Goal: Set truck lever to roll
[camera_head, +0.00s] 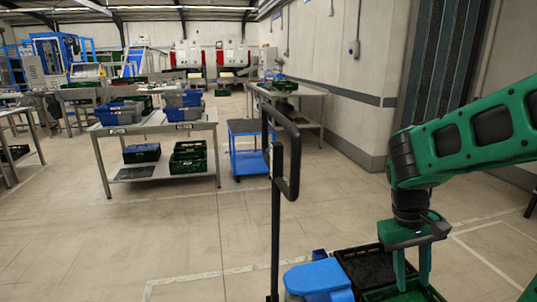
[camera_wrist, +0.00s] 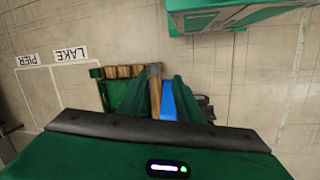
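A black upright post with a looped handle (camera_head: 289,160) stands in front of me in the head view, and a small light patch shows at the loop's inner side. Beside the foot of the post is a blue rounded housing (camera_head: 318,279), which seems to belong to the truck. I cannot make out a lever or its setting. My gripper (camera_head: 412,283) is at the lower right, right of the post and housing, pointing down over crates. Its two green fingers are apart in the head view and in the wrist view (camera_wrist: 157,82), with no held thing visible between them.
A dark crate (camera_head: 366,263) and a green crate (camera_head: 410,292) lie below my gripper. Wooden slats (camera_wrist: 125,72) show in the wrist view. A table (camera_head: 203,123) with blue and green crates and a blue cart (camera_head: 247,162) stand farther back. The middle floor is clear.

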